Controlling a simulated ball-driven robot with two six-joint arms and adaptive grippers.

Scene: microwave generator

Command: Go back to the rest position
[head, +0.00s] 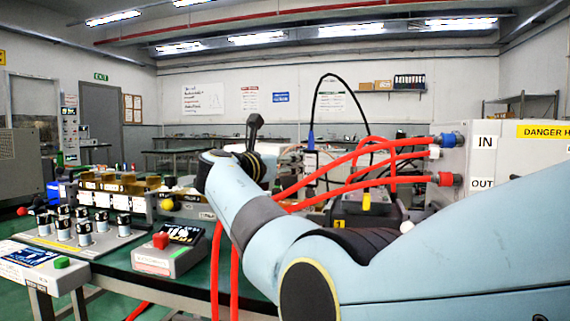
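My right arm comes in from the lower right and reaches across the middle of the head view. At its far end a dark part, which looks like my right gripper (254,124), points up above the bench. It is small, and its fingers cannot be made out. I see nothing held there. My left gripper and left arm are not in view.
A green bench (120,258) carries a red-button box (168,252) and several black-capped knobs (84,232). Red hoses (330,170) run behind my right arm to a white IN/OUT cabinet (482,163). A black unit (365,212) stands behind the arm.

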